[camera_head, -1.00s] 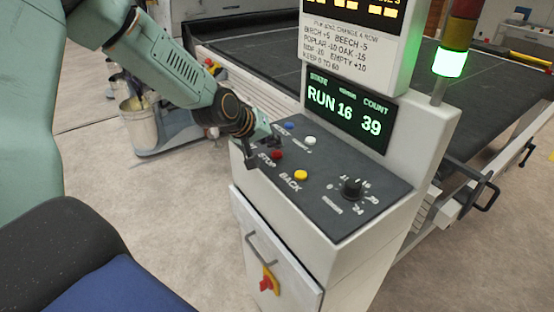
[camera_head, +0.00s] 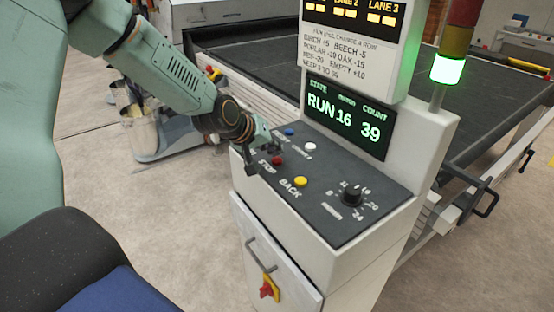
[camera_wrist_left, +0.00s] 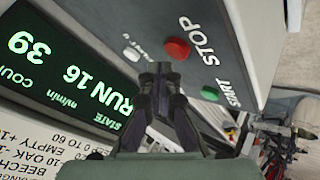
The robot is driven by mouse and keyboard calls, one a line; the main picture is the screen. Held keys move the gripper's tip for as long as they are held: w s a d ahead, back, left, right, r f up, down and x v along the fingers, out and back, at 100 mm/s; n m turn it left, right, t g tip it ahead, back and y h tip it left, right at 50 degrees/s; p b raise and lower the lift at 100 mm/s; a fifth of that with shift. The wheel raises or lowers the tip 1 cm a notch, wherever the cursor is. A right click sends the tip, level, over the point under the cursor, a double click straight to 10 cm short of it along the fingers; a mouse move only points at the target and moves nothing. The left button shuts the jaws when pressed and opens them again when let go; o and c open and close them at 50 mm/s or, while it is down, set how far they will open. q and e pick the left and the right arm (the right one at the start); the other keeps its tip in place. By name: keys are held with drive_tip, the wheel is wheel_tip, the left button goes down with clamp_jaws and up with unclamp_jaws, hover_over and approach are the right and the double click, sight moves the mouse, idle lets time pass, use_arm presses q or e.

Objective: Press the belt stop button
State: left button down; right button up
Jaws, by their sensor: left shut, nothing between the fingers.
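The red stop button (camera_head: 277,160), beside the STOP label, is on the dark sloped top of the control console (camera_head: 335,225). It also shows in the left wrist view (camera_wrist_left: 177,49). My left gripper (camera_head: 264,165) is shut and empty, close over the console's left part near the red button. In the wrist view its closed fingertips (camera_wrist_left: 158,68) appear just below and left of the red button in the picture. Whether they touch the panel cannot be told. The display (camera_head: 347,117) reads RUN 16 and count 39. My right gripper is not in view.
A blue button (camera_head: 289,131), a white button (camera_head: 310,147), a yellow button (camera_head: 301,181) by the BACK label and a black knob (camera_head: 351,194) share the panel. A lit green lamp (camera_head: 447,69) stands on the right. The dark belt (camera_head: 260,55) runs behind.

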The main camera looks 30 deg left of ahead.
use_arm(q)
drive_tip(key=shift+w, duration=0.1)
drive_tip(key=shift+f, duration=0.15)
drive_tip(key=shift+s+f+b, duration=0.2)
drive_tip(key=shift+b, duration=0.15)
drive_tip(key=shift+w+f, duration=0.1)
idle(0.5)
